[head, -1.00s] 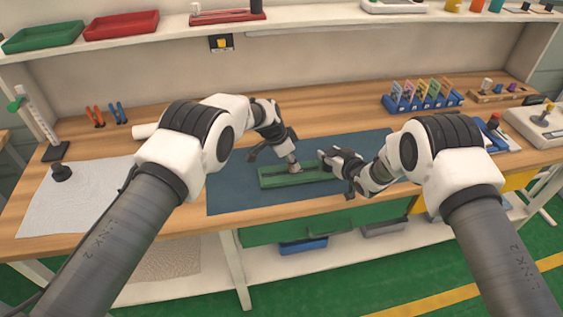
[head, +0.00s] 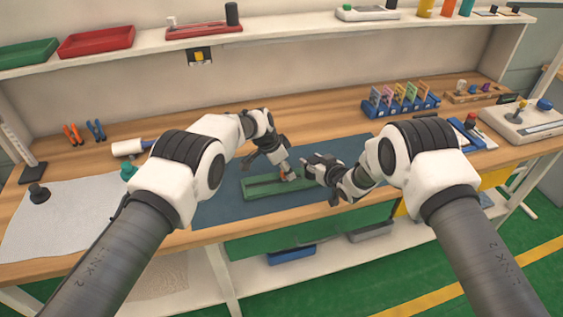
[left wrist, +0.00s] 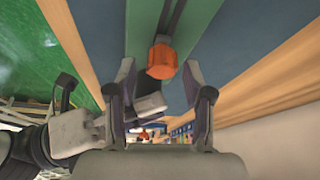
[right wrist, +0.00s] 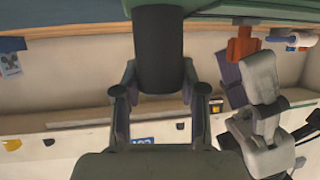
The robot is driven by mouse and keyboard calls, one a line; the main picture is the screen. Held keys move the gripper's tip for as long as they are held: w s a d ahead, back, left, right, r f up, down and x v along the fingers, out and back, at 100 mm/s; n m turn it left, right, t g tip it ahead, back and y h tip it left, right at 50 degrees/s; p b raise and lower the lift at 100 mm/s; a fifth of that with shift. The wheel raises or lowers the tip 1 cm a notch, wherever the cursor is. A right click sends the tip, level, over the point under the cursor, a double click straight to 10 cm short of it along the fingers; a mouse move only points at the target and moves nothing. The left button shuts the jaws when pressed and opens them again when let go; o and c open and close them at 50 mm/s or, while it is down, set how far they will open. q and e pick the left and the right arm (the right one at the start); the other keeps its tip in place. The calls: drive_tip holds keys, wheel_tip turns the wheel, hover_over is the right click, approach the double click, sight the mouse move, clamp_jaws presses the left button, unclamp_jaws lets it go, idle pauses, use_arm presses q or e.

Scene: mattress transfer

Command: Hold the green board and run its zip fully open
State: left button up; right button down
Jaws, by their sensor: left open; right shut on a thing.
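The green board (head: 254,193) lies on the blue mat, with a dark zip track running along its length. The orange zip pull (head: 284,178) is near the board's right part; it also shows in the left wrist view (left wrist: 162,62). My left gripper (head: 286,170) is open. In the left wrist view the pull sits just beyond its fingertips, roughly centred between them and not gripped. My right gripper (head: 313,171) is at the board's right end. In the right wrist view it is shut on the board's dark round grip (right wrist: 160,50).
The blue mat (head: 215,205) leaves free room left of the board. A grey-white sheet (head: 45,225) lies on the left of the wooden bench. A blue rack (head: 400,103) and a control box (head: 525,122) stand at the right. A shelf with trays (head: 96,41) runs behind.

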use_arm(q)
drive_tip(key=v, duration=1.1)
drive_tip(key=shift+r, duration=0.3)
drive_tip(key=shift+a, duration=0.1)
drive_tip(key=shift+f, duration=0.1)
use_arm(e)
drive_tip(key=c, duration=0.6)
unclamp_jaws()
drive_tip(key=shift+d, duration=0.1)
drive_tip(key=shift+o, duration=0.2)
